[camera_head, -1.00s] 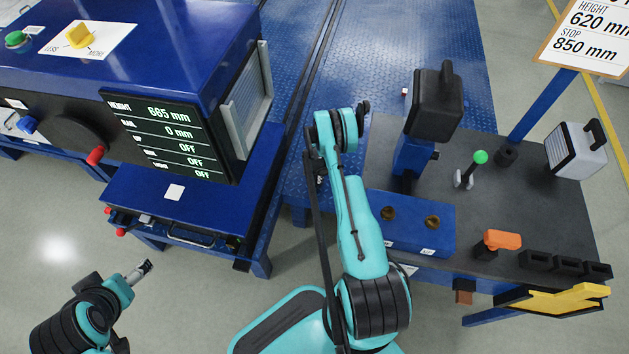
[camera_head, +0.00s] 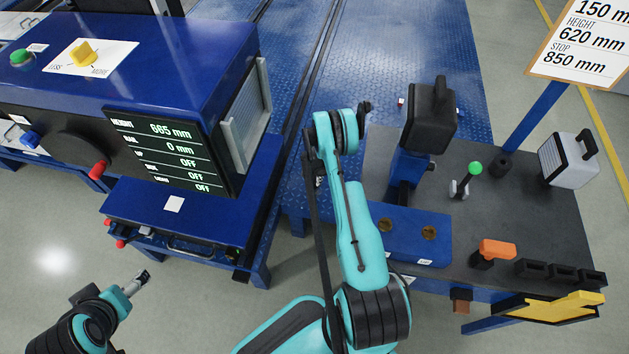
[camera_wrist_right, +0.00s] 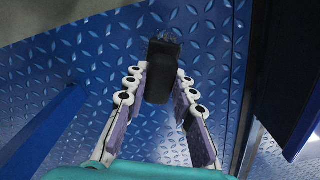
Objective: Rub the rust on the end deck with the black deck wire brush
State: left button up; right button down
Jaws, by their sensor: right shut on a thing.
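The black deck wire brush (camera_wrist_right: 160,84) is in my right gripper (camera_wrist_right: 159,72), with its dark bristle end pointing up in the right wrist view. The fingers, with purple pads, close on both sides of it. Behind it is blue diamond-plate decking (camera_wrist_right: 90,60); I cannot tell whether the bristles touch it. In the head view my right arm reaches over the blue deck (camera_head: 410,50), and the arm hides most of the gripper. No rust patch is clearly visible. My left gripper (camera_head: 139,281) is at the lower left, over the floor, small and apart from everything.
A blue console with a display (camera_head: 165,150) stands left of the rails. A dark-topped bench (camera_head: 500,220) on the right holds a black boxy device (camera_head: 430,115), a green-knobbed lever (camera_head: 466,178), an orange-handled tool (camera_head: 497,249) and a grey-white case (camera_head: 568,160). A sign (camera_head: 590,40) stands behind.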

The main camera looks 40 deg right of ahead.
aim_at(314, 177)
jog(key=shift+r, duration=0.45)
jog(key=shift+r, duration=0.1)
jog(key=shift+r+p, duration=0.35)
jog(key=shift+r, duration=1.05)
